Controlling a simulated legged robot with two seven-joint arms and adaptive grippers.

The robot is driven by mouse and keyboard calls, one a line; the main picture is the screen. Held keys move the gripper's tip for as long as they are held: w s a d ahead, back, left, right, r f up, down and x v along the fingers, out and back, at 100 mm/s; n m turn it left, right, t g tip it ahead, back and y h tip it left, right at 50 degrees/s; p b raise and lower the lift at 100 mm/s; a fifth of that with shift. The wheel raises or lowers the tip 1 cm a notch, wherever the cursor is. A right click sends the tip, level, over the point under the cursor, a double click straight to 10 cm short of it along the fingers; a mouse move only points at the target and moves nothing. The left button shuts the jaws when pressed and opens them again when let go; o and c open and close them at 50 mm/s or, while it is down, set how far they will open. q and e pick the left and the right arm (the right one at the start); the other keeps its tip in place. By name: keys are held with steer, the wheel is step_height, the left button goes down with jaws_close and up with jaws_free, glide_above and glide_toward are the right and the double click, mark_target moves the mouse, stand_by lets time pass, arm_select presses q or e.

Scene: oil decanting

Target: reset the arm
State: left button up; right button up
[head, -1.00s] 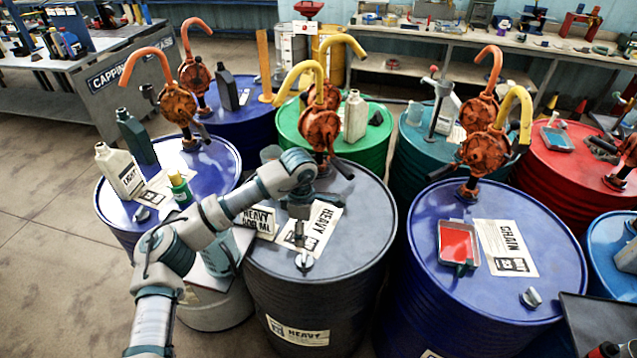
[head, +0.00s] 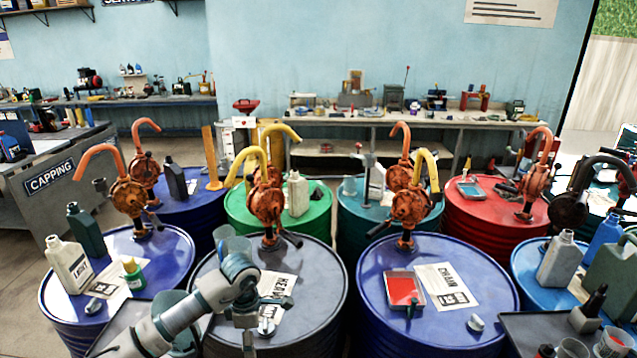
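My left arm comes in from the bottom left, over the dark grey drum (head: 325,285). My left gripper (head: 247,335) points down near the front of that drum, low in the picture. Its fingers are too small and partly cut off to tell whether they are open. A HEAVY label sheet (head: 275,284) lies on the drum to the right of my arm, partly covered by it. My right gripper is not in view.
A blue drum (head: 450,265) on the right bears a red tray (head: 404,290) and a CHAIN sheet (head: 445,284). A blue drum on the left bears a cream bottle (head: 69,264) and a green bottle (head: 133,273). Orange hand pumps (head: 266,200) rise from several drums. A dark tray (head: 540,330) is bottom right.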

arm_select(q)
steer(key=s+d+f+n+h, duration=0.2)
steer(key=d+f+n+h, duration=0.25)
steer(key=d+h, duration=0.55)
steer(key=s+d+f+n+h, duration=0.25)
steer(key=d+n+h, duration=0.35)
steer(key=d, duration=0.7)
steer(key=w+a+f+n+t+y, duration=0.35)
steer(key=a+f+n+t, duration=0.25)
steer(key=f+n+t, duration=0.45)
steer(key=w+a+f+n+t+y, duration=0.2)
steer(key=a+f+n+t+y, duration=0.4)
steer(key=n, duration=0.8)
steer(key=s+a+f+n+g+y, duration=0.2)
steer(key=s+a+f+n, duration=0.25)
steer(key=f, duration=0.45)
steer(key=s+a+f+n+g+y, duration=0.25)
steer(key=s+a+f+n, duration=0.2)
steer(key=f, duration=0.45)
steer(key=s+a+f+n+g, duration=0.2)
steer(key=s+f, duration=0.3)
steer(key=s, duration=0.5)
steer(key=s+a+f+n+g+y, duration=0.1)
steer(key=s+a+f+n+g, duration=0.1)
steer(key=s+f, duration=0.4)
steer(key=s+a+f+n+g, duration=0.2)
steer(key=s+f+g, duration=0.4)
steer(key=s, duration=0.9)
steer(key=shift+s+a+n+y, duration=0.4)
steer(key=shift+a, duration=0.25)
